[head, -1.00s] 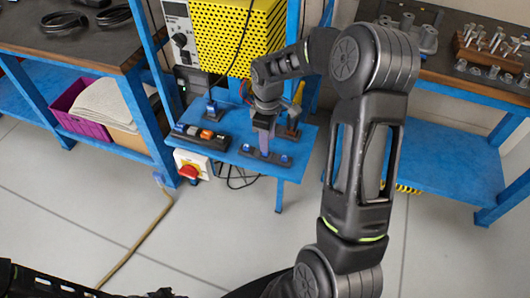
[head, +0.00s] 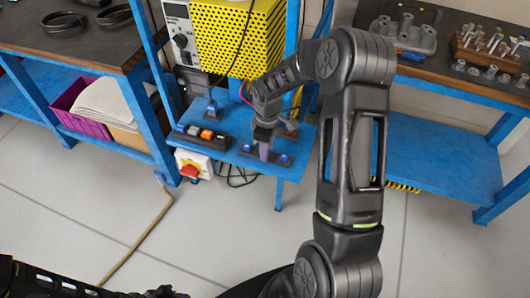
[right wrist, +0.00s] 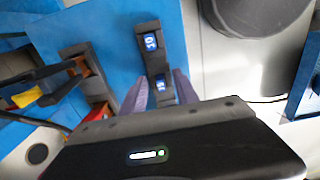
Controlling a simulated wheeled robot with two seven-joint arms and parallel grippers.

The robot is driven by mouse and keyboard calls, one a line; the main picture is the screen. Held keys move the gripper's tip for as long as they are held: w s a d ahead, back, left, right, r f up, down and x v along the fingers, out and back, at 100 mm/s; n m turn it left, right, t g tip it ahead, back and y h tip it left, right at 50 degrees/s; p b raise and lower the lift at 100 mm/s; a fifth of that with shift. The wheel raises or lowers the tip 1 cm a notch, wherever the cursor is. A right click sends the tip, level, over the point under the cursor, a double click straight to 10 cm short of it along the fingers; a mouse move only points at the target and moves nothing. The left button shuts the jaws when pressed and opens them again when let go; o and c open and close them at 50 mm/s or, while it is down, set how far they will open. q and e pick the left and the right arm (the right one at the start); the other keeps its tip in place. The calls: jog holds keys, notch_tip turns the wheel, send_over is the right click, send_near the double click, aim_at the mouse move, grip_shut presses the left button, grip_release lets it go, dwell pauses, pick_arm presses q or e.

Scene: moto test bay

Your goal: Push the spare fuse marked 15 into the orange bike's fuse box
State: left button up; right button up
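A black holder (head: 272,161) on the small blue table carries blue fuses. One blue fuse (head: 246,148) is left of my right gripper (head: 264,152), another (head: 285,159) right of it. In the right wrist view the far fuse (right wrist: 150,41) and the near fuse (right wrist: 162,86) have white digits that look like 15 turned around. My right gripper's purple-grey fingers (right wrist: 160,88) stand apart, one each side of the near fuse, with gaps visible. Contact is unclear. I cannot make out an orange bike or identify its fuse box. My left gripper is not clearly visible.
A black strip (head: 202,136) with coloured blocks and a small stand with a blue top (head: 212,108) are on the table. A yellow perforated box (head: 238,40) stands behind. A red knob (head: 189,170) is below the left edge. Floor in front is clear.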

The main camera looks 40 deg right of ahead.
jog(key=shift+c, duration=0.4)
grip_shut()
